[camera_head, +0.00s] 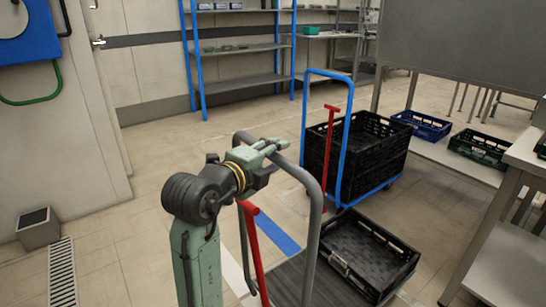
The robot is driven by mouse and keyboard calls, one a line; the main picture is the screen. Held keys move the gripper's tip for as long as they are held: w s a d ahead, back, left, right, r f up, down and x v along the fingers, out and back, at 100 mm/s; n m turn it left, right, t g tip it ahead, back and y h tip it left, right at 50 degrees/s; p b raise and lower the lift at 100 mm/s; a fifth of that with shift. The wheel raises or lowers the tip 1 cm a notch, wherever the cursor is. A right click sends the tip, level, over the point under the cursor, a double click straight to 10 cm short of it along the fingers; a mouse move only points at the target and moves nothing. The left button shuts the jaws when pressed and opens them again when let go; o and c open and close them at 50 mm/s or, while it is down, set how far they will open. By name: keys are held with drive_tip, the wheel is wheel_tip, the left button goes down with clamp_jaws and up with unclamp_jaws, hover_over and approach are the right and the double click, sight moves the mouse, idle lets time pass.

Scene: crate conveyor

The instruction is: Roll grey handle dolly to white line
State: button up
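The grey handle dolly shows its bent grey handle (316,205) and a dark ribbed deck (290,282) at the bottom centre. A shallow black crate (370,252) appears to sit on its far right part. My gripper (277,145) is at the top of the grey handle, pointing right. It overlaps the handle's top bar in the picture; I cannot tell whether it touches or grips it, or how far the fingers are apart. A pale strip (233,274) on the floor left of the deck may be the white line; my arm hides part of that area.
A red T-bar (254,245) stands by the grey handle. A blue floor stripe (277,235) lies behind it. A blue handle dolly (347,130) with stacked black crates (370,150) stands beyond. A steel table (515,230) is at right. The left floor is mostly clear.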

drive_tip(key=v, duration=1.2)
idle(0.5)
